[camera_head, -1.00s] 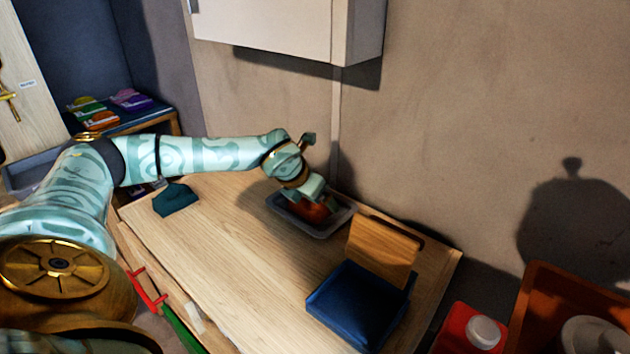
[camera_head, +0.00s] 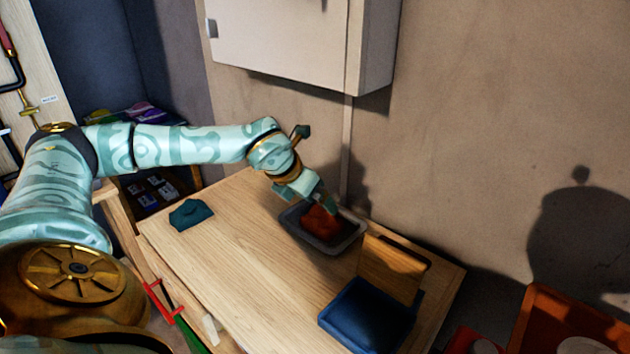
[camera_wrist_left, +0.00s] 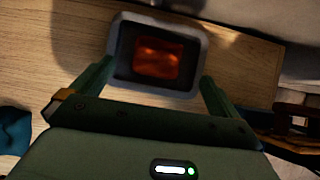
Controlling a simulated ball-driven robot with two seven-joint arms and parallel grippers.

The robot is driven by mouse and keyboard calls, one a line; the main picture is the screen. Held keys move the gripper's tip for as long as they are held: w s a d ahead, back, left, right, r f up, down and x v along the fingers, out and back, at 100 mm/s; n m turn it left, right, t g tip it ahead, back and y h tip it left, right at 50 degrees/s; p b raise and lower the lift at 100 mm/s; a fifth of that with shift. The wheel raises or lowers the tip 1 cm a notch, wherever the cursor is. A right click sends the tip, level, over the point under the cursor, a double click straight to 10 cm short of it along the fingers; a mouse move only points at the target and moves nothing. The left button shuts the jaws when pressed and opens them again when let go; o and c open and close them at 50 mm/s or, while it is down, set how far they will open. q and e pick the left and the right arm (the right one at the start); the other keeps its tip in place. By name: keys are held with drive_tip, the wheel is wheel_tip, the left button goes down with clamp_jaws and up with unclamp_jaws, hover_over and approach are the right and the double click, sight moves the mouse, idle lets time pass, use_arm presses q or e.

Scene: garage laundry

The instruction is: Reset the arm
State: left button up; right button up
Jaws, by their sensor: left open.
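My left arm reaches in from the left in the head view, over the wooden worktop (camera_head: 225,262). An orange-red item (camera_head: 321,222), perhaps cloth, lies in the tray. In the left wrist view the fingers of the gripper (camera_wrist_left: 155,82) are spread wide, with the tray (camera_wrist_left: 124,45) and the orange-red item (camera_wrist_left: 158,58) beyond them. I cannot see the right gripper.
A teal cloth (camera_head: 190,213) lies on the worktop's left part. A blue folded item (camera_head: 368,312) sits at the front right beside an upright wooden board (camera_head: 390,268). A white cabinet (camera_head: 280,45) hangs above. An orange crate (camera_head: 560,310) stands at the lower right.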

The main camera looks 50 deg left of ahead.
use_arm(q)
drive_tip(key=shift+v, duration=0.85)
